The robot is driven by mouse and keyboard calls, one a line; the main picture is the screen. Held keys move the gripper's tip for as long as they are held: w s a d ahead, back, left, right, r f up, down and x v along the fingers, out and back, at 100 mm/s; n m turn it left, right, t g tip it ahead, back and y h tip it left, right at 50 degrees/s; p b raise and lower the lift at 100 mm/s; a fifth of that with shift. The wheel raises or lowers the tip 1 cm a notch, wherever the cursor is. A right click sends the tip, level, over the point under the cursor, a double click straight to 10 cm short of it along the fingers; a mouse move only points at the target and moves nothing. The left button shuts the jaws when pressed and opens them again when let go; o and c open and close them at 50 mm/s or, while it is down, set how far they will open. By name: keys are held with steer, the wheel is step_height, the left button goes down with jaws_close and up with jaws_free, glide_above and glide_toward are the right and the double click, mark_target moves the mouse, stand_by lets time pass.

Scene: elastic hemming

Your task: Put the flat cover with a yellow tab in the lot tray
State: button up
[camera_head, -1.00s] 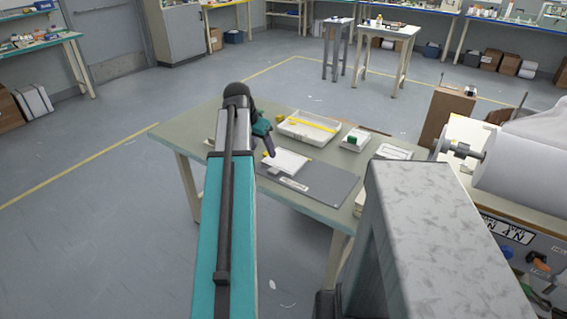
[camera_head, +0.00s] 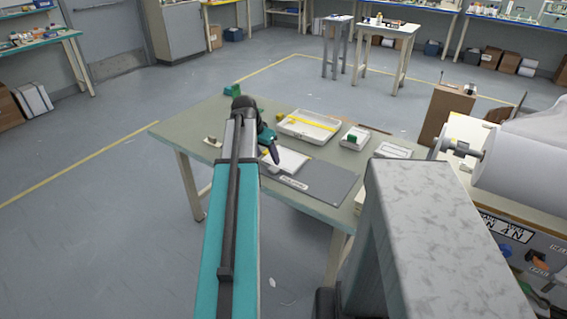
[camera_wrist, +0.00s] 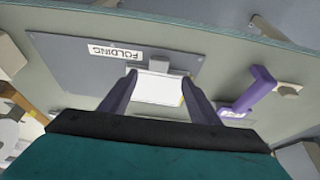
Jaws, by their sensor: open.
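In the head view my gripper (camera_head: 272,157) is at the cover's left end. A shallow white tray with a yellow strip (camera_head: 291,131), likely the lot tray, stands behind the cover.
The grey mat (camera_head: 328,183) lies in front.

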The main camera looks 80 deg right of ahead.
mark_target(274, 168)
steer(key=shift+x, duration=1.45)
steer(key=shift+d, duration=0.1)
steer(key=shift+p+x, duration=0.65)
steer(key=shift+x, duration=2)
steer(key=shift+s, duration=0.15)
steer(key=shift+r, duration=0.1)
steer(key=c, duration=1.4)
steer(key=shift+r, duration=0.15)
